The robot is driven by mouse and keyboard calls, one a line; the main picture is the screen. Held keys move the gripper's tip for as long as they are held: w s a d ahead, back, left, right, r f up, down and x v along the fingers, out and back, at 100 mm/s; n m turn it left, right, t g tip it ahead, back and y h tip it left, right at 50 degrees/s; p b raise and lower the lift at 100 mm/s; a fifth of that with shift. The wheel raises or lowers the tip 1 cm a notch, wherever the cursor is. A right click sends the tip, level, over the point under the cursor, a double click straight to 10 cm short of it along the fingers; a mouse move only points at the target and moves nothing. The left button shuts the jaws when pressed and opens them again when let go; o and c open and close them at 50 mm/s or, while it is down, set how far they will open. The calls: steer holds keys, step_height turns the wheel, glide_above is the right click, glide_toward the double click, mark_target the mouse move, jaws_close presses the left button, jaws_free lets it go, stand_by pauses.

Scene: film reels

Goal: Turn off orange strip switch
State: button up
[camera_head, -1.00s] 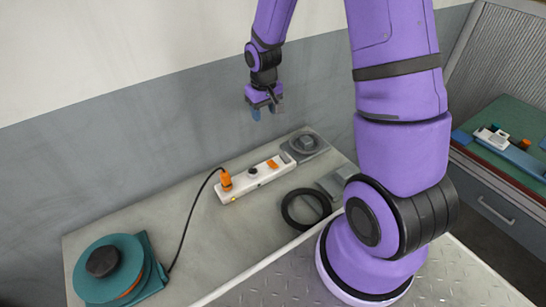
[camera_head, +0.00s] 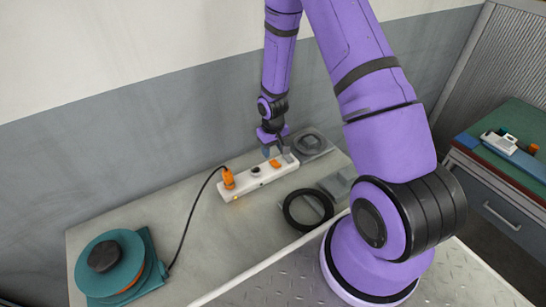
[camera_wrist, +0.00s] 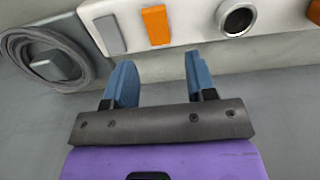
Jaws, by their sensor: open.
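The white power strip (camera_head: 237,190) lies on the grey bench, with an orange plug (camera_head: 228,178) in its left part and a round dark socket (camera_head: 255,170) near its middle. The orange switch (camera_head: 275,164) is on its right part. The switch also shows in the wrist view (camera_wrist: 156,25), upper middle, between a grey block on the strip's end and the round socket. My gripper (camera_head: 277,151) is just above the strip's right end, by the switch. In the wrist view its blue fingertips (camera_wrist: 158,80) are apart and empty, pointing towards the strip; contact cannot be told.
A teal reel (camera_head: 88,270) stands at the bench's left, its black cable running to the plug. A black ring (camera_head: 290,213) and grey plate (camera_head: 337,184) lie in front of the strip. A grey coiled item (camera_head: 309,143) is behind its right end. A wall rises behind.

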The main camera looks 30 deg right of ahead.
mark_target(273, 161)
steer(key=shift+f, duration=2.05)
steer(key=c, duration=0.9)
steer(key=shift+s, duration=0.1)
steer(key=shift+s+r+t, duration=0.1)
steer(key=shift+s+t, duration=0.1)
steer(key=shift+t, duration=0.85)
steer(key=shift+s+r+t, duration=0.1)
steer(key=shift+s+t, duration=0.1)
steer(key=shift+t, duration=0.85)
